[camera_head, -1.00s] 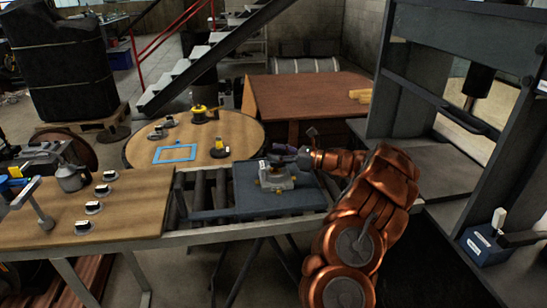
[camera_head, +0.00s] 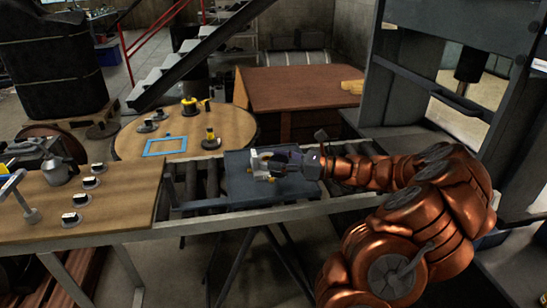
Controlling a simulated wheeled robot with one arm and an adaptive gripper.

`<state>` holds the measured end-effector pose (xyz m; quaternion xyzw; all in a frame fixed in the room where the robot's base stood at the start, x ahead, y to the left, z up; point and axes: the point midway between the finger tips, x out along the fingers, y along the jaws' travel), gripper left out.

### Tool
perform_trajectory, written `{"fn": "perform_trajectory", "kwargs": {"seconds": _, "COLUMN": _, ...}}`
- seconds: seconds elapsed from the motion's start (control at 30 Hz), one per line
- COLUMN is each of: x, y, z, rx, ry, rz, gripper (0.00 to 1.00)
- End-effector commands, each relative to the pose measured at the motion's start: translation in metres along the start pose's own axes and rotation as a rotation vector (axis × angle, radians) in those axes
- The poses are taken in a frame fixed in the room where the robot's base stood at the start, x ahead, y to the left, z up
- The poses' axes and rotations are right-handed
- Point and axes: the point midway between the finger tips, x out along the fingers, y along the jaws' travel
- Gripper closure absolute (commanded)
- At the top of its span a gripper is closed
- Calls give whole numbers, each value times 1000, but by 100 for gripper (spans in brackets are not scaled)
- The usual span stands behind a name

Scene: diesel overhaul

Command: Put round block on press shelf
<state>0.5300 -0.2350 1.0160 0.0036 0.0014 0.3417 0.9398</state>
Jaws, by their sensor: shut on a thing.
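My gripper (camera_head: 279,163) is over the dark grey plate (camera_head: 240,191) on the roller conveyor, with its fingers pointing left. It is shut on a small pale grey block (camera_head: 259,155), which I take for the round block; the fingers partly hide it and its full shape is unclear. Small brass-coloured parts show beside and below it. I cannot tell whether the block touches the plate. The press (camera_head: 505,105) stands at the right, with a grey flat shelf (camera_head: 402,136) inside its frame, partly hidden behind my arm.
A wooden table (camera_head: 110,205) with several small dark-and-white parts is at the left. A round wooden table (camera_head: 225,140) with a blue frame (camera_head: 165,146) is behind the conveyor. A brown cabinet (camera_head: 300,90) stands behind. The press uprights flank its opening.

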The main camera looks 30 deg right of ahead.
Motion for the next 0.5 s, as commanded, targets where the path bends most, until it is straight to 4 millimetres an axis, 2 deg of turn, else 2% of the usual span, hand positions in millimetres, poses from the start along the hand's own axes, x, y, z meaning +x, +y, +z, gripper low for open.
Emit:
{"fn": "perform_trajectory", "kwargs": {"seconds": 0.33, "x": -4, "y": 9, "z": 2, "rx": 0, "ry": -3, "rz": 2, "gripper": 100}}
{"fn": "perform_trajectory", "kwargs": {"seconds": 0.5, "x": 12, "y": 13, "z": -2, "rx": 1, "ry": -8, "rz": 22, "gripper": 100}}
